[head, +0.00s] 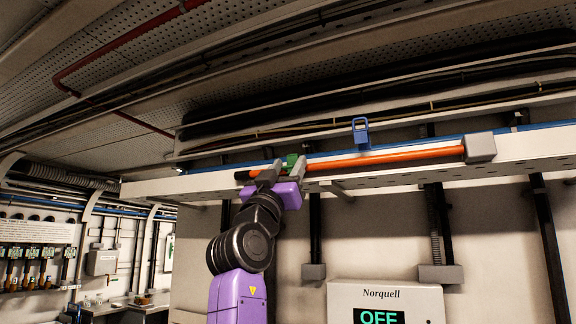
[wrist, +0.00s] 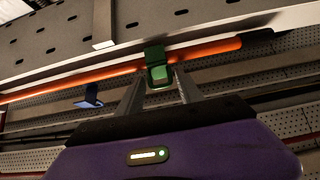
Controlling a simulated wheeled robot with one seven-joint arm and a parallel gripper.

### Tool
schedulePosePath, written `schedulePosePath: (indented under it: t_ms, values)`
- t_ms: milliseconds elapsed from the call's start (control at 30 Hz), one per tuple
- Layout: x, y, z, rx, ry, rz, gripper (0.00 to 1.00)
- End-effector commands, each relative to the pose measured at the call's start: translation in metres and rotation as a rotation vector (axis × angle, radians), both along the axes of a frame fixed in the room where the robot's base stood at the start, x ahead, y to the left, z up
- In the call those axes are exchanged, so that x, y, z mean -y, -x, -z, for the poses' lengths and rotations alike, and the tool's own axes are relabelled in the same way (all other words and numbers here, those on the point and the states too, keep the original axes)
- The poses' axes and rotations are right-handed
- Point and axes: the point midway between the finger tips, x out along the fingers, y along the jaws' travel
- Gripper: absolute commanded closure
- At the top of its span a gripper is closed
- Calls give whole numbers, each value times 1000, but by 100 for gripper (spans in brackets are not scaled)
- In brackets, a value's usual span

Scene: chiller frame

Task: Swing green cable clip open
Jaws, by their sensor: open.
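My gripper (head: 286,168) is raised to the clip from below, open, with one finger on each side. In the wrist view my gripper (wrist: 158,77) shows a gap on both sides of the clip, with no clear contact.
A blue clip (head: 361,132) stands farther right along the tray; it also shows in the wrist view (wrist: 90,97). A grey block (head: 480,147) holds the cable's right end. A Norquell box (head: 385,304) reading OFF is below right.

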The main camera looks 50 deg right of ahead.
Motion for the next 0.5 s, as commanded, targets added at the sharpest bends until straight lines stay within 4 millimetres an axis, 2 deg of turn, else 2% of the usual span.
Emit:
schedulePosePath:
  t_ms: [100, 133, 333, 500]
  values:
    - [0, 0, 0, 0, 0, 0, 57]
    - [0, 0, 0, 0, 0, 0, 61]
    - [0, 0, 0, 1, 0, 1, 100]
    - [0, 1, 0, 1, -1, 1, 100]
